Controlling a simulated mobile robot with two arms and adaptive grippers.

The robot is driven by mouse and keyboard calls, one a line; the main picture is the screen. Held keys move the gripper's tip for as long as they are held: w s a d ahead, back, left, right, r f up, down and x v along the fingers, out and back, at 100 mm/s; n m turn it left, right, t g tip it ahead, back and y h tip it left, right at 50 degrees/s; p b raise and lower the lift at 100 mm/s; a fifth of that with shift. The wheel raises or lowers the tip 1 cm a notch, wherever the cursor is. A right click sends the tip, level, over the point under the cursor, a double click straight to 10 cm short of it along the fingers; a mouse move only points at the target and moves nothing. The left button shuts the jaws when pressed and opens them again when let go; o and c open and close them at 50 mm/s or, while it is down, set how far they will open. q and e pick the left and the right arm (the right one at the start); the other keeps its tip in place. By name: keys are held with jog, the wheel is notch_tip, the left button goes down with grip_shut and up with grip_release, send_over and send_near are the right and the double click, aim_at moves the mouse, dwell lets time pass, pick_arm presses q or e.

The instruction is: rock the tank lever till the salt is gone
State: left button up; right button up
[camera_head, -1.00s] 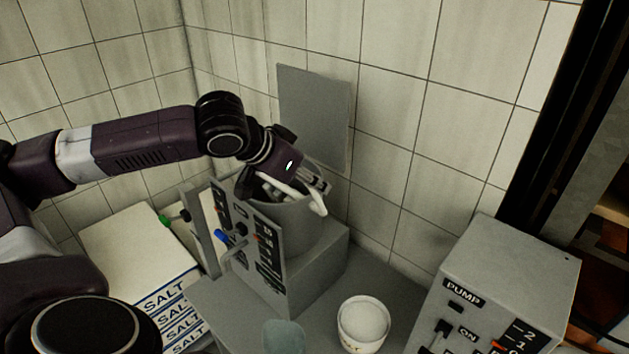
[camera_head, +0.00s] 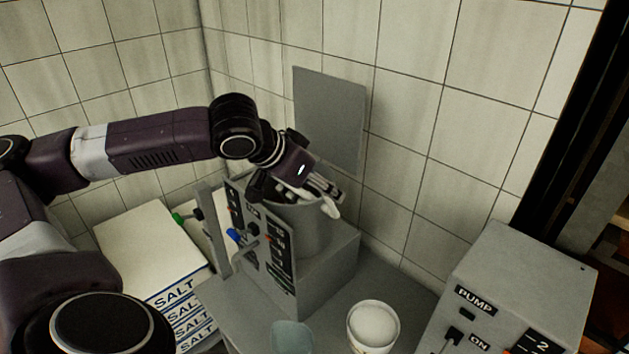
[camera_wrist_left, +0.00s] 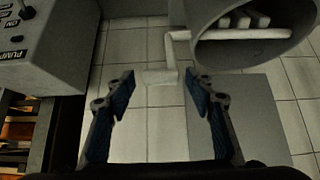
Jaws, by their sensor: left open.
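The grey tank (camera_head: 312,238) stands on a grey block against the tiled wall. Its round mouth (camera_wrist_left: 285,58) shows in the left wrist view, with pale bars inside; I cannot make out any salt in it. A white cranked lever (camera_head: 331,208) sticks out at the tank's rim. In the left wrist view the lever (camera_wrist_left: 172,55) has its end bar roughly between my fingertips. My left gripper (camera_head: 328,189) is over the tank's rim; its blue-padded fingers (camera_wrist_left: 160,80) are apart, with a gap beside the lever. My right gripper is out of view.
A panel with switches (camera_head: 262,240) stands in front of the tank. Salt boxes (camera_head: 150,250) are stacked at left. A white tub (camera_head: 373,325) and a pale blue-grey object (camera_head: 292,338) are at the front. The pump box (camera_head: 515,280) stands at right.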

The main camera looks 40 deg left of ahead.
pick_arm(q)
jog(key=v, duration=1.1)
jog(key=shift+s+r, duration=0.25)
jog(key=shift+d, duration=0.1)
